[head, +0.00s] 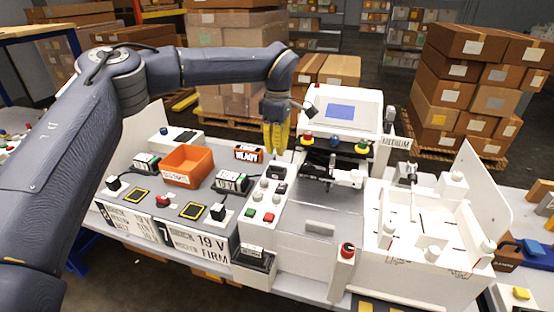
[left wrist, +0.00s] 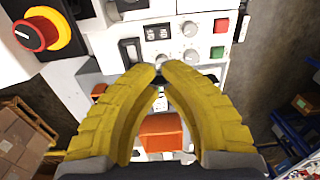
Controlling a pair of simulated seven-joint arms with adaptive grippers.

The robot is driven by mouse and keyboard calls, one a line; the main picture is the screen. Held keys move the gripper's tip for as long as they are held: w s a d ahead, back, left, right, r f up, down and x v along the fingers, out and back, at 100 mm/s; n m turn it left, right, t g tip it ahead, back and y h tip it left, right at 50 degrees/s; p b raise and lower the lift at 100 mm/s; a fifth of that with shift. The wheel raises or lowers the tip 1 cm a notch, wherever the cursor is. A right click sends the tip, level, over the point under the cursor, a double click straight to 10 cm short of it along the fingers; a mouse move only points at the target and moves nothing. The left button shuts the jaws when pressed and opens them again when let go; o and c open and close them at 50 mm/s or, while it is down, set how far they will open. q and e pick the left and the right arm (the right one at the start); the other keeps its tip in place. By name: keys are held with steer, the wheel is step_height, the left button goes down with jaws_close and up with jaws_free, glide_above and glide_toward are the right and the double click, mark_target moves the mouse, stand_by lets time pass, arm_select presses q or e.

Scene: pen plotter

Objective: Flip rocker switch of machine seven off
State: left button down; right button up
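A grey-topped unit has a front plate marked 7 (head: 165,232). A black switch-like part (head: 218,211) stands on a small white block at its right front; its position is too small to tell. My left gripper (head: 275,151) points down over the white machine's control panel, right of and behind that part. Its yellow fingers also show in the left wrist view (left wrist: 158,68), tips together and holding nothing visible. Below them is a panel with a black rocker switch (left wrist: 130,52), knobs, and green and red buttons. My right gripper does not show.
A red and yellow stop knob (left wrist: 38,34) lies near the panel. The screen housing (head: 345,110) rises behind, right of my left gripper.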

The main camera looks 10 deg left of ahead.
arm_select(q)
steer(key=shift+r, duration=0.65)
